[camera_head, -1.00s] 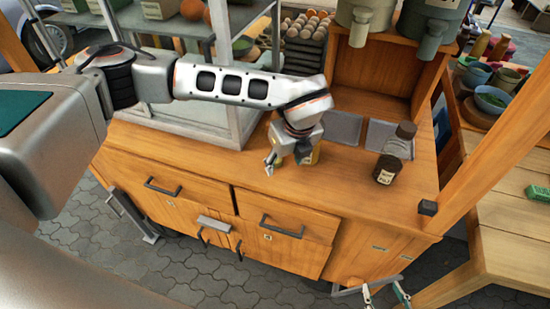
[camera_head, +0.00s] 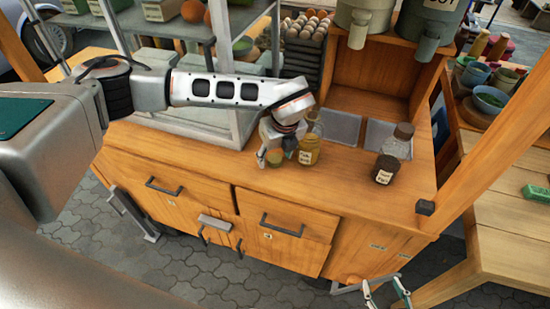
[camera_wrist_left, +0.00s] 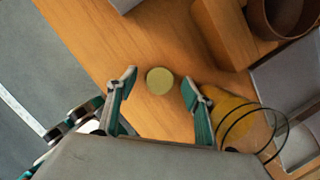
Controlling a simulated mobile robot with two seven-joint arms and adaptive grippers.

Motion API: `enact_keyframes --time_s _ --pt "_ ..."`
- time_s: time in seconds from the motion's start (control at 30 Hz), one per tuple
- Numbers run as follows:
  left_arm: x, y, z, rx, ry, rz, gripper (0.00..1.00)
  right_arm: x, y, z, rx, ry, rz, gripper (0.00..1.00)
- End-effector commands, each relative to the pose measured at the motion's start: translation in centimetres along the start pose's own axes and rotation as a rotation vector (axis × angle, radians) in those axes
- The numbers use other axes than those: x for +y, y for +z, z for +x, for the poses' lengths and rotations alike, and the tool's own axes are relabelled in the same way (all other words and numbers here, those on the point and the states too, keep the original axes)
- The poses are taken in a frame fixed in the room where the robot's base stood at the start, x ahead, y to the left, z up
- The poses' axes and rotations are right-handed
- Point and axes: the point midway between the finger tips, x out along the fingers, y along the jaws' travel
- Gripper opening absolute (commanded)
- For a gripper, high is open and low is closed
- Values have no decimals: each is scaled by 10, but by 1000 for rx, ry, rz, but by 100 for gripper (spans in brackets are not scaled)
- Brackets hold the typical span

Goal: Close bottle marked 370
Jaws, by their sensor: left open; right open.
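A bottle with yellow contents and a pale label (camera_head: 308,151) stands upright on the wooden counter. Its clear upper part has no lid on it, and its open rim shows in the left wrist view, right of my gripper (camera_wrist_left: 240,118). The label's number is too small to read. A round yellow-green lid (camera_wrist_left: 160,81) appears to lie on the counter; it also shows in the head view (camera_head: 274,158). My left gripper (camera_head: 275,157) is open over the lid, a finger on either side, just left of the bottle. My right gripper (camera_head: 386,296) is open and empty, low at the counter's front.
A second bottle with dark contents and a brown lid (camera_head: 385,168) stands further right on the counter. Grey trays (camera_head: 340,127) are set behind the bottles. A glass-sided case stands left of my gripper. The counter's front right is clear.

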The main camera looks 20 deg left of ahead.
Motion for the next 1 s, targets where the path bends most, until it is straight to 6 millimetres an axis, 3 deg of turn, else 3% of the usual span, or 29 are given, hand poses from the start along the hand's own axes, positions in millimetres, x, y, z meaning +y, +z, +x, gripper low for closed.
enact_keyframes --time_s 0.27,0.43,0.83,1.0 --pt "0 0 0 -1 0 0 51 0 0 0 0 0 0 49" --pt "0 0 0 -1 0 0 25 0 0 0 0 0 0 49" --pt "0 0 -2 -1 -1 0 25 0 0 0 0 0 0 49" --pt "-1 4 -12 -3 -2 -1 25 0 1 1 0 0 0 49"
